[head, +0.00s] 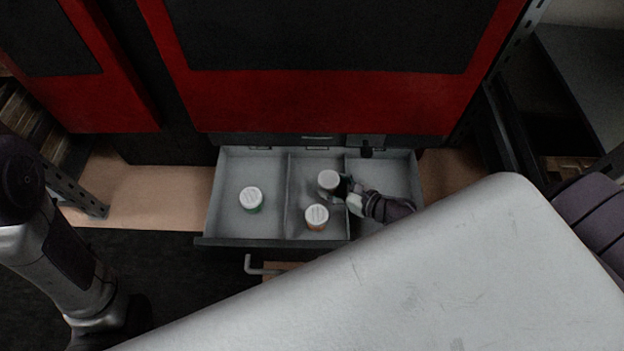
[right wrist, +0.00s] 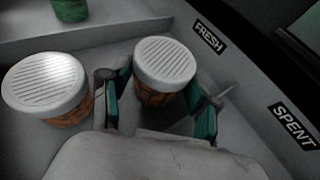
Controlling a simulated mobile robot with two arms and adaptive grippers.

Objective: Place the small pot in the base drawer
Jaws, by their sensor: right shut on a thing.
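The base drawer (head: 225,214) is pulled open, grey inside, with three compartments. My right gripper (head: 339,188) reaches in from the right, over the divider. It is shut on a small pot (head: 329,179) with a ribbed white lid and an orange-brown body. In the right wrist view the held pot (right wrist: 165,66) sits between the two green-padded fingers (right wrist: 160,95). It is at the middle compartment, near the FRESH label (right wrist: 208,38). I cannot tell whether its base touches the drawer floor. My left gripper is not seen; only the left arm shows.
A similar orange-brown pot (head: 317,217) stands in the middle compartment, close in front. A green-bodied pot (head: 251,199) stands in the left compartment. The right compartment, by the SPENT label (right wrist: 294,125), looks free of pots. A red and black machine (head: 320,105) rises behind the drawer.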

